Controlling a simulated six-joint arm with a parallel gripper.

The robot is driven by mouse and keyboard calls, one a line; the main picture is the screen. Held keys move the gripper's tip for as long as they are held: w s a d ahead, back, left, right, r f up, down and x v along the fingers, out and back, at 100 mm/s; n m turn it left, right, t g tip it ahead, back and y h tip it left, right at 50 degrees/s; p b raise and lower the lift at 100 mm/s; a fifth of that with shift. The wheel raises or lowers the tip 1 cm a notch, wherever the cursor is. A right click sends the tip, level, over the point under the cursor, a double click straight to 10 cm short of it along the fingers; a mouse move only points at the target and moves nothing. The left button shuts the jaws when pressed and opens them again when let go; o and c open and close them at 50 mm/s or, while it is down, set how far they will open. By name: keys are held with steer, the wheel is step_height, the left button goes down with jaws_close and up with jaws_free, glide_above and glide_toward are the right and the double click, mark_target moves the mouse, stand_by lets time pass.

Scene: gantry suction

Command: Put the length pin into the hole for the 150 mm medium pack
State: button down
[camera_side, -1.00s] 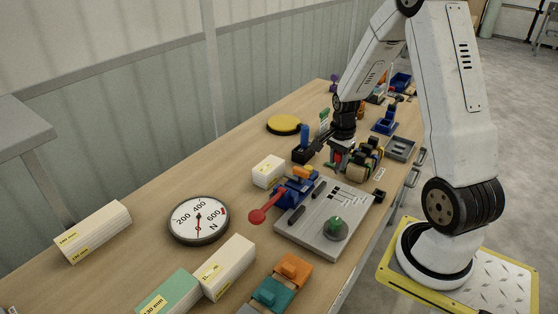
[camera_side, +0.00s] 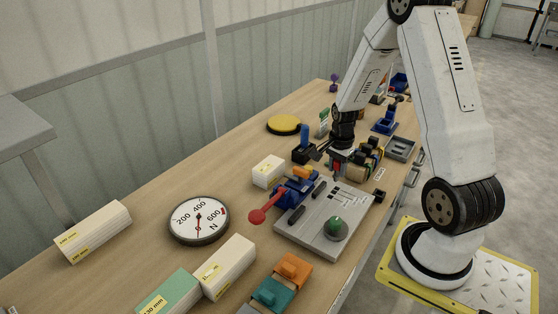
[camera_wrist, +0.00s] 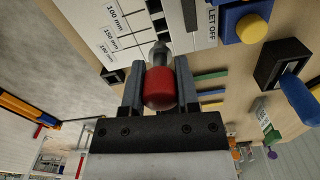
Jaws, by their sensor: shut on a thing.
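My gripper (camera_wrist: 158,90) is shut on the red knob of the length pin (camera_wrist: 160,88) in the wrist view. The pin's grey metal shank (camera_wrist: 160,50) points away from the jaws toward the white label plate. The plate (camera_wrist: 133,12) carries the labels 100 mm, 150 mm and 190 mm beside ruled lines. The shank's tip lies at the plate's edge, and I cannot tell whether it touches. The holes are not clear. In the side view, my gripper (camera_side: 338,160) is above the far end of the grey fixture (camera_side: 312,232), with a bit of the red knob showing.
A white block (camera_side: 268,172) and a round gauge (camera_side: 199,219) stand to the left.

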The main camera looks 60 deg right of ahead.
mark_target(335, 174)
steer(key=shift+f, duration=1.45)
steer(key=shift+f, duration=1.65)
stand_by(1.0)
steer(key=shift+c, duration=1.4)
jaws_free()
steer(key=shift+w+r, duration=0.1)
steer(key=shift+r, duration=0.05)
steer(key=shift+w+d+r, duration=0.1)
steer(key=shift+r, duration=0.45)
steer(key=shift+s+r, duration=0.15)
steer(key=shift+r, duration=1.45)
steer(key=shift+s+r, duration=0.1)
steer(key=shift+r, duration=1.5)
